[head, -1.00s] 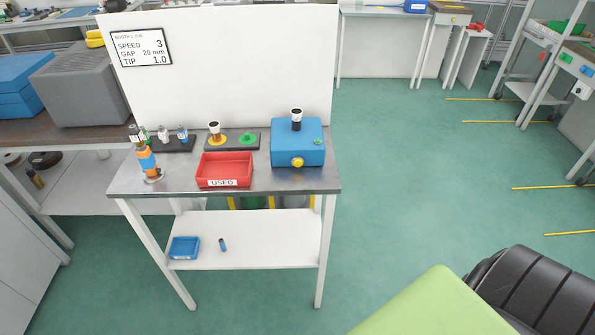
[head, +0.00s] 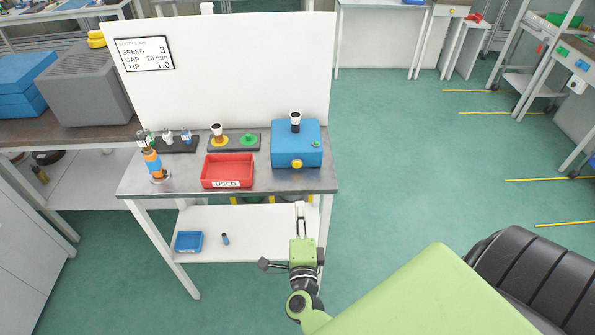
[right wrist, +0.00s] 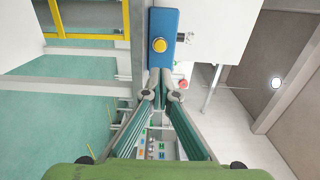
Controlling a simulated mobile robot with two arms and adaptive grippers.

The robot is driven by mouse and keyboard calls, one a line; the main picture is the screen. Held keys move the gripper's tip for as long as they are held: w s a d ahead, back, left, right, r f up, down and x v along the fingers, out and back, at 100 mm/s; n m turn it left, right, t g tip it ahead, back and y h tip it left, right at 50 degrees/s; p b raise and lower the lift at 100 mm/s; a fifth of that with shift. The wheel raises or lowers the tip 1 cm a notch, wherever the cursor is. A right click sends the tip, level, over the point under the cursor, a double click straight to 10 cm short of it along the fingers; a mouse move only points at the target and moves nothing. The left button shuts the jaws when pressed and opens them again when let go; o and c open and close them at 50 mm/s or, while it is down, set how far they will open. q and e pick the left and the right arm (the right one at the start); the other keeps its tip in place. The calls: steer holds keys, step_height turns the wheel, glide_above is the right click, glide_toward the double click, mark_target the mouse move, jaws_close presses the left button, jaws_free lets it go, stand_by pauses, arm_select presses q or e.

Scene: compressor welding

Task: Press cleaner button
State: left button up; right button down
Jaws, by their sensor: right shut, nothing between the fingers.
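The cleaner is a blue box (head: 297,141) at the right end of the metal tabletop, with a black-and-white piece on top. Its round yellow button (head: 297,163) is on the front face. In the right wrist view the blue box (right wrist: 164,22) shows ahead, with the yellow button (right wrist: 160,45) facing me. My right gripper (head: 300,207) is below and in front of the box, near the table's front edge, apart from the button. Its fingertips (right wrist: 160,73) are together with nothing between them, just below the button in the wrist view. My left gripper is out of view.
A red tray (head: 228,171) marked USED sits left of the box. Black holders with nozzles (head: 233,142) stand behind it, and an orange-and-blue torch-like item (head: 152,163) is at the left end. A white panel (head: 230,75) rises behind. Floor to the right is clear.

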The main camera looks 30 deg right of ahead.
mark_target(297, 165)
steer(key=b+x, duration=0.2)
steer(key=x, duration=1.2)
steer(key=shift+w+a+f, duration=0.1)
steer(key=shift+w, duration=0.1)
